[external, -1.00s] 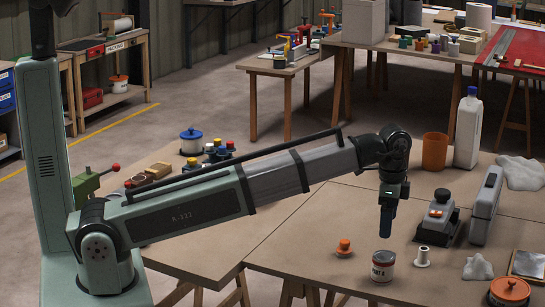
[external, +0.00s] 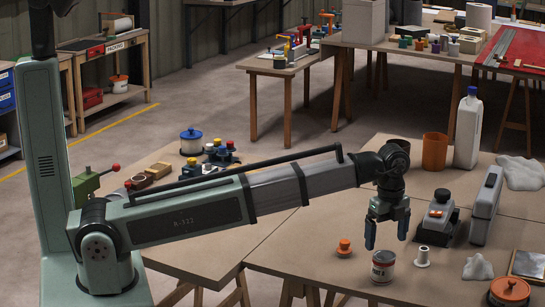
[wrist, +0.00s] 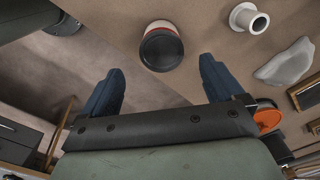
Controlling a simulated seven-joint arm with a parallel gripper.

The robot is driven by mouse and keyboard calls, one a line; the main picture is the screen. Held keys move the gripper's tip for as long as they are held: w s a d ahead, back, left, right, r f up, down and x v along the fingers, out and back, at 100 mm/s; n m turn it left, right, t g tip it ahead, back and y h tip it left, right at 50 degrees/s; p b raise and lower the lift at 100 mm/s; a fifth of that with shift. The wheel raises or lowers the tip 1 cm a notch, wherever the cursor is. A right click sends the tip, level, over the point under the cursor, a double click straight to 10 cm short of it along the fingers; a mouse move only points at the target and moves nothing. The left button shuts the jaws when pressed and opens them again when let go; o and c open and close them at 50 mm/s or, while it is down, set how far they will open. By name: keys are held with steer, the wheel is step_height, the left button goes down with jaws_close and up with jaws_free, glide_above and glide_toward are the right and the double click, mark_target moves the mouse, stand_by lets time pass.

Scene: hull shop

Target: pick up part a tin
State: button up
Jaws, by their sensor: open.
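The part A tin (external: 383,268) is a small white can with a red band and a dark top. It stands upright near the front edge of the table. In the wrist view the tin (wrist: 161,46) shows just beyond the fingers, about centred between them. My gripper (external: 387,240) is open and empty, with its blue fingers spread above the tin and pointing down. In the wrist view my gripper (wrist: 161,70) shows both fingertips apart, with nothing between them.
An orange knobbed piece (external: 344,248) stands left of the tin and a white spool (external: 422,257) right of it. Table left of the knobbed piece is clear.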

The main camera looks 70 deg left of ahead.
mark_target(384, 255)
steer(key=shift+w+a+f, duration=0.1)
steer(key=shift+f, duration=4.4)
steer(key=c, duration=1.3)
